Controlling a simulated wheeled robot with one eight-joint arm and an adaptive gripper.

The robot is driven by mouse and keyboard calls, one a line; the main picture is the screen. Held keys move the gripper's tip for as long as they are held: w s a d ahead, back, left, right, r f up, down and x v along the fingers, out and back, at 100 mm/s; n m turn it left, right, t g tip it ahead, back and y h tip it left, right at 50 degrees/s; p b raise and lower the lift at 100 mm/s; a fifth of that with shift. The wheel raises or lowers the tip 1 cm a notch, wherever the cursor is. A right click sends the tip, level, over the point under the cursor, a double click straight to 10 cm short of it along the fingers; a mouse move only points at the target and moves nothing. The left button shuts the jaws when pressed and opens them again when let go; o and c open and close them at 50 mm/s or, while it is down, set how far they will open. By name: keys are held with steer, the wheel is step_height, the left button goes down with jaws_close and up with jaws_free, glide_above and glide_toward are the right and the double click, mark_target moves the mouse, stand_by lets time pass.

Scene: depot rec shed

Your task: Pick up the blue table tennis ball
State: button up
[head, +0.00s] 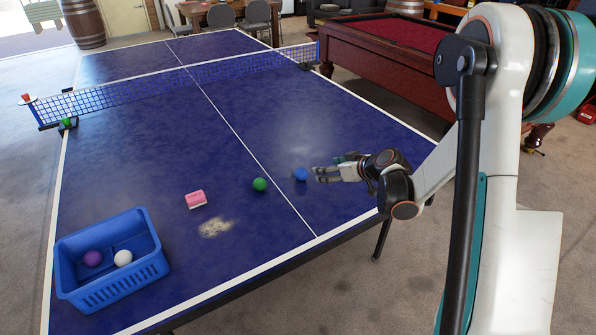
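The blue table tennis ball (300,174) rests on the dark blue table tennis table (330,120), just right of the white centre line. My gripper (317,174) reaches in from the right, level with the ball, its fingertips a short way to the right of it. There appears to be a small gap between the fingertips and the ball. The fingers look slightly apart with nothing between them. A part of the gripper's far side is dark and hard to make out.
A green ball (259,184) lies left of the blue ball. The net (190,84) crosses behind. A pool table (385,45) stands right.

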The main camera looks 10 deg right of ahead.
steer(key=n+t+y, duration=0.1)
glide_toward(305, 174)
steer(key=x, duration=0.1)
steer(key=b+x, duration=0.1)
steer(key=x, duration=0.1)
steer(key=b+x, duration=0.1)
steer(key=x, duration=0.1)
steer(key=shift+w+d+f, duration=0.15)
steer(key=shift+d+f, duration=0.15)
steer(key=shift+f, duration=0.05)
steer(key=shift+a+r+b+x, duration=0.15)
steer(key=shift+b+x, duration=0.5)
steer(key=shift+x, duration=0.75)
steer(key=shift+a+r+b+x, duration=0.1)
steer(key=shift+a+b+x, duration=0.15)
steer(key=shift+b+x, duration=0.75)
steer(key=shift+w+a+f+p, duration=0.1)
steer(key=shift+w+a+p, duration=0.05)
steer(key=shift+p, duration=0.25)
steer(key=c, duration=0.9)
